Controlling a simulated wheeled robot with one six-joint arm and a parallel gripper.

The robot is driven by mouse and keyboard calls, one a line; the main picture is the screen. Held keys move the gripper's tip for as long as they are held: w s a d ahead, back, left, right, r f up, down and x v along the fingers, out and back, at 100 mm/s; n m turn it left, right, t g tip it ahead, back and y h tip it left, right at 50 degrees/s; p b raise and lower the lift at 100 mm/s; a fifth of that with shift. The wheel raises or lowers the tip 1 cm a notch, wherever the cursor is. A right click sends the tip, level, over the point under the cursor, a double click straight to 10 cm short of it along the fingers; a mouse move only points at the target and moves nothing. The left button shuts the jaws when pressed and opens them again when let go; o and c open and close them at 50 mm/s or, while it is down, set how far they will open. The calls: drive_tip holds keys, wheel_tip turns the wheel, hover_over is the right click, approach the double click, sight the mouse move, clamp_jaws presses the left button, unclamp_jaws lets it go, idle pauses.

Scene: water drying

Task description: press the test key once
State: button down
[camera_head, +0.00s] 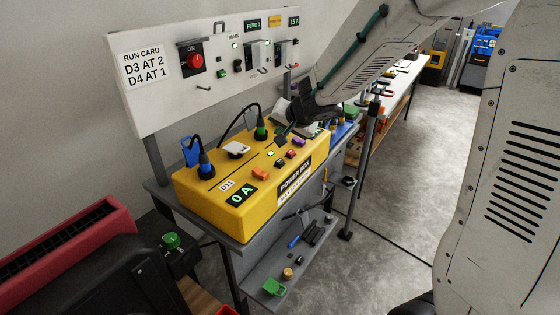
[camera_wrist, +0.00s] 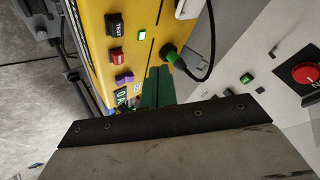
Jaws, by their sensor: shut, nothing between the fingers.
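The yellow power box (camera_head: 225,208) stands on the grey bench. In the wrist view, a dark key lettered TEST (camera_wrist: 114,25) is on its yellow face (camera_wrist: 145,14), with a red key (camera_wrist: 117,57) and a purple key (camera_wrist: 124,78) beside it. In the head view the keys are small, and I cannot tell which one is TEST. My gripper (camera_head: 283,140) is over the far part of the box. Its green fingers, seen in the wrist view (camera_wrist: 155,80), are together and empty, apart from the TEST key. I cannot tell whether they touch the box.
A green plug with a black cable (camera_head: 261,132) stands up from the box near my fingers. A blue plug (camera_head: 205,165) stands at its left end. A white wall panel (camera_head: 150,110) with a red ON knob (camera_head: 195,61) rises behind. Open floor (camera_head: 400,190) lies to the right.

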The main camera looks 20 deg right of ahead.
hover_over(281, 167)
drive_tip(key=shift+f, duration=3.5)
drive_tip(key=shift+f, duration=0.1)
drive_tip(key=shift+f, duration=0.3)
drive_tip(key=shift+f, duration=0.4)
drive_tip(key=shift+r, duration=0.85)
drive_tip(key=shift+r, duration=2.5)
